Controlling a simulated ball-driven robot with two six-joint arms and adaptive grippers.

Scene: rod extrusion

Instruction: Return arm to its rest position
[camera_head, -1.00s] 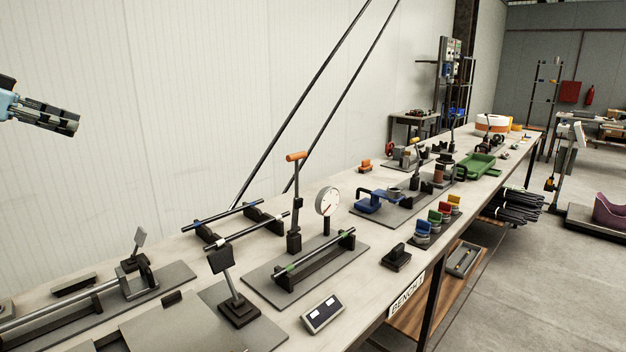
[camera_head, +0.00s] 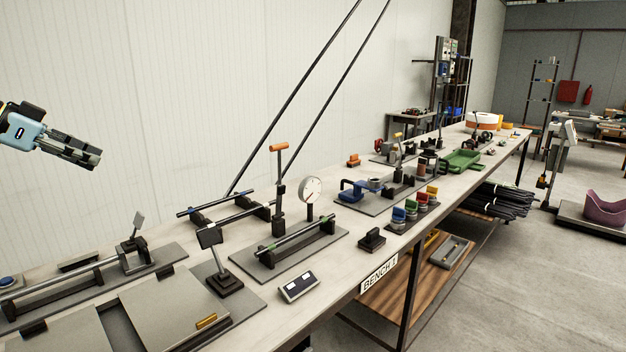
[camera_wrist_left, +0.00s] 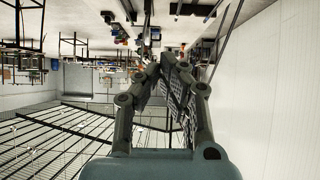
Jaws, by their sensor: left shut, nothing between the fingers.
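My left gripper (camera_head: 84,154) is at the left edge of the head view, raised above the far-left end of the bench in front of the pale wall. Its dark fingers point right and are closed together with nothing between them. In the left wrist view the left gripper (camera_wrist_left: 167,62) shows its two linked fingers, with the room upside down behind them. It touches nothing on the bench. My right gripper is not in view.
The long bench (camera_head: 345,285) carries a dial gauge stand (camera_head: 311,190), rods on supports (camera_head: 297,235), a small display box (camera_head: 298,287), a tilted plate on a post (camera_head: 211,237) and coloured clamps (camera_head: 398,217). Two dark poles (camera_head: 297,90) lean on the wall. Air around the left gripper is clear.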

